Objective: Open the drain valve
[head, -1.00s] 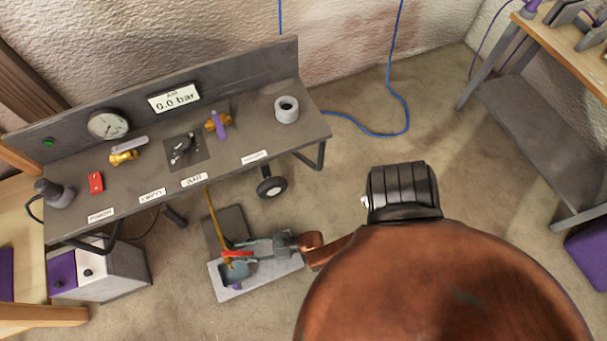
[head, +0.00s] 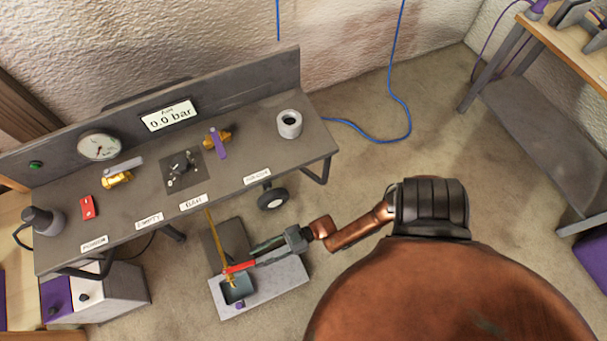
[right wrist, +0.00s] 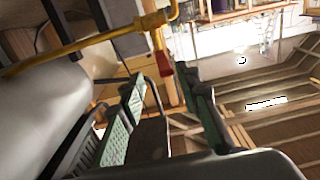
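The drain valve is on a thin brass pipe (head: 213,235) that runs down from under the bench; its red lever (head: 241,267) sticks out to the right, crosswise to the pipe. My right gripper (head: 261,255) is at the lever's free end. In the right wrist view the red lever (right wrist: 164,62) points into the gap between the fingertips of my right gripper (right wrist: 163,84), which are apart. Whether a finger touches the lever I cannot tell. My left gripper is not in view.
A grey slab with a square basin (head: 238,290) lies on the floor below the pipe end. The grey bench (head: 125,205) above carries a gauge (head: 100,146), a display reading 0.0 bar (head: 170,115) and brass valves. A caster (head: 272,199) stands behind my right gripper.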

